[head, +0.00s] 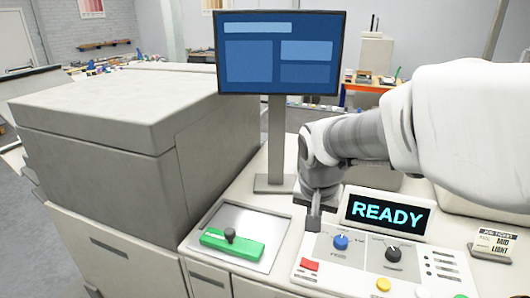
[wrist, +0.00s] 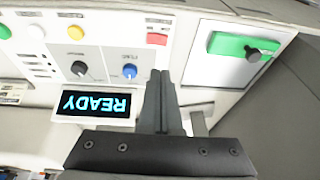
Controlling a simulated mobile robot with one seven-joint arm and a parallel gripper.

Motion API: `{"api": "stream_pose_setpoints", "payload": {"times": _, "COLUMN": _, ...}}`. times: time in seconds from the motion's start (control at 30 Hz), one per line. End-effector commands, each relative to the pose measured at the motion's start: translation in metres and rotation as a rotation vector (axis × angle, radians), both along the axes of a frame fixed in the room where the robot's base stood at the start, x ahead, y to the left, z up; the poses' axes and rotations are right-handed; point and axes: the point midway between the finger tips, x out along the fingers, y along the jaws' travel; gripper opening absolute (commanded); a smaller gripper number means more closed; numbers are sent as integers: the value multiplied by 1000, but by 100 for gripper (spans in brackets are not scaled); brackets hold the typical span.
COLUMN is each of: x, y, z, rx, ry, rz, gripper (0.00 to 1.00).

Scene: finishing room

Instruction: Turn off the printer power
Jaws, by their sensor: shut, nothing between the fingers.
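The printer's control panel (head: 357,266) carries a lit display (head: 387,214) reading READY, upside down in the wrist view (wrist: 95,102). On the panel are a red rectangular button (head: 310,265), a blue knob (head: 341,242), a black knob (head: 393,254) and a yellow button (head: 383,285). The red button (wrist: 157,39) and blue knob (wrist: 129,71) also show in the wrist view. The small labels are too blurred to read. My gripper (head: 314,222) is shut and empty, pointing down over the panel's back left edge; its fingertips (wrist: 160,75) appear beside the blue knob.
A green block (head: 218,243) with a black knob lies in a recessed tray (head: 265,219) left of the panel. A monitor (head: 278,55) stands behind on a post. A large grey machine housing (head: 110,130) fills the left. A card holder (head: 492,243) sits at right.

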Motion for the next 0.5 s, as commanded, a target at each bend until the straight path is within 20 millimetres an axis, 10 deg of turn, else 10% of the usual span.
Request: {"api": "stream_pose_setpoints", "payload": {"times": 0.5, "x": 13, "y": -4, "z": -50, "rx": 0, "ry": 8, "rz": 0, "gripper": 0}}
